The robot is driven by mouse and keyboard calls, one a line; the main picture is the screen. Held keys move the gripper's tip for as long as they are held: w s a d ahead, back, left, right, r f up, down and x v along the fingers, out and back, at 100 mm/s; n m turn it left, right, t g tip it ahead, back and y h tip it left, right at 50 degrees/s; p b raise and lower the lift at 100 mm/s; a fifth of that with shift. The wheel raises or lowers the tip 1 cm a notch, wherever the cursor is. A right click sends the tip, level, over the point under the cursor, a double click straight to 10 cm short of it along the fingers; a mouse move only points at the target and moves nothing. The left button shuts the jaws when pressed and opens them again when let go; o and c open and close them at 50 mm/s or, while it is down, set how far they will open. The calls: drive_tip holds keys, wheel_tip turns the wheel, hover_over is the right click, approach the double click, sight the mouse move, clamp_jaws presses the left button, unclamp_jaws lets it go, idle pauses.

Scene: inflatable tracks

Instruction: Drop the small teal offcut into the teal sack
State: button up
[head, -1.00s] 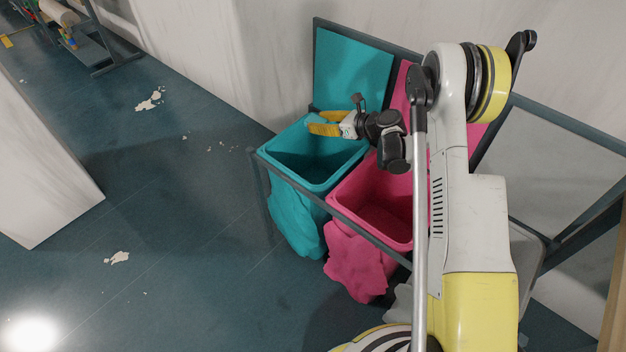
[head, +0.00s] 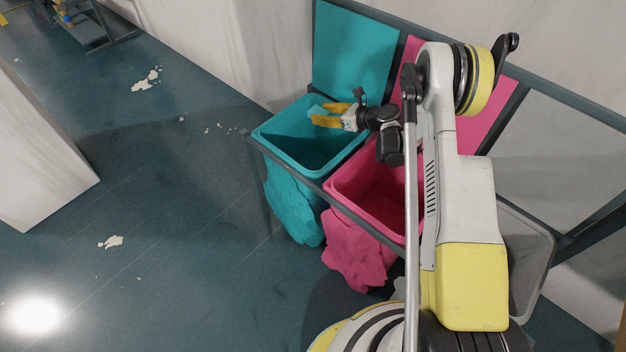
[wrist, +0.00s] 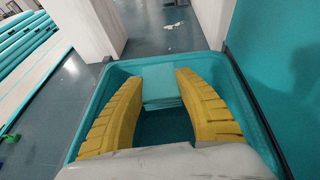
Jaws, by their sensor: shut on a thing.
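The small teal offcut (wrist: 161,84) is held between the yellow fingertips of my gripper (wrist: 160,92) in the wrist view. In the head view the offcut (head: 317,110) shows as a light teal bit at the fingers, and my gripper (head: 324,116) points left. The teal sack (head: 290,205) hangs open in a frame at the middle. My gripper is over its opening, toward the back. The sack's rim also surrounds the fingers in the wrist view (wrist: 240,95). How high the offcut is above the rim is hard to tell.
A pink sack (head: 352,248) hangs open right beside the teal one, under my arm. A teal panel (head: 352,50) and a pink panel (head: 485,115) stand behind. A dark frame bar runs along the front. Open floor with white scraps (head: 147,79) lies left.

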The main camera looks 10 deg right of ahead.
drive_tip(key=o, duration=1)
drive_tip(key=v, duration=1.2)
